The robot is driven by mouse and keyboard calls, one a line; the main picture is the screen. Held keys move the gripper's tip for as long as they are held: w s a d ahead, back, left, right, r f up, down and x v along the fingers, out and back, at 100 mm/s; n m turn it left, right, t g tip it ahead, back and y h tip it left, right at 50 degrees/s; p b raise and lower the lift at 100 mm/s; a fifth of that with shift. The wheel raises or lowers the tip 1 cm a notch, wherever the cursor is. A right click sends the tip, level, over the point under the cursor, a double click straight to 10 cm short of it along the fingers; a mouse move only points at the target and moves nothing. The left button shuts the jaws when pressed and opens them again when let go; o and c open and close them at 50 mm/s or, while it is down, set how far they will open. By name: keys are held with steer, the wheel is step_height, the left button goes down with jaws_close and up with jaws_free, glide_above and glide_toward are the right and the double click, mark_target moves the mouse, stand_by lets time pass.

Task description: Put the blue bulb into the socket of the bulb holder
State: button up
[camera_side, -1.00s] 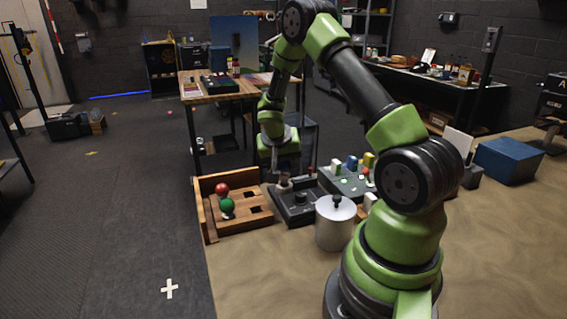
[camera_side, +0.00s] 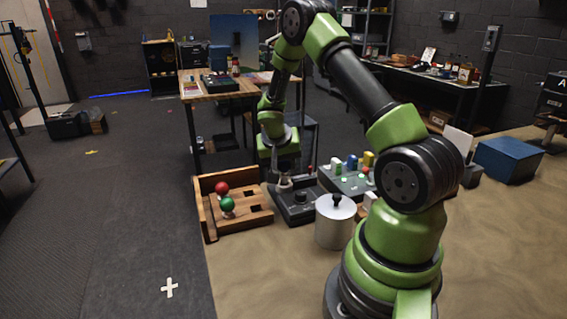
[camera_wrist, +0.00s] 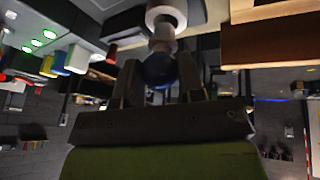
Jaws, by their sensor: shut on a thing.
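My gripper (camera_wrist: 160,88) is shut on the blue bulb (camera_wrist: 160,68), whose dark blue globe sits between the fingers in the wrist view. The bulb's pale base points at a white ring-shaped socket (camera_wrist: 153,17). From this angle I cannot tell whether the base is inside the ring or just short of it. In the side view my gripper points down over the left part of the dark bulb holder (camera_side: 300,212). The blue globe is mostly hidden there by the gripper.
A wooden tray (camera_side: 236,226) left of the holder bears a red bulb (camera_side: 222,188) and a green bulb (camera_side: 227,204). A metal pot (camera_side: 335,228) stands close in front. A panel with coloured blocks (camera_side: 345,181) is behind right.

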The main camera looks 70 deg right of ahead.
steer(key=shift+f, duration=1.15)
stand_by(0.6)
steer(key=o, duration=1.1)
steer(key=shift+o, duration=0.2)
steer(key=shift+r, duration=0.15)
steer(key=shift+r, duration=3.35)
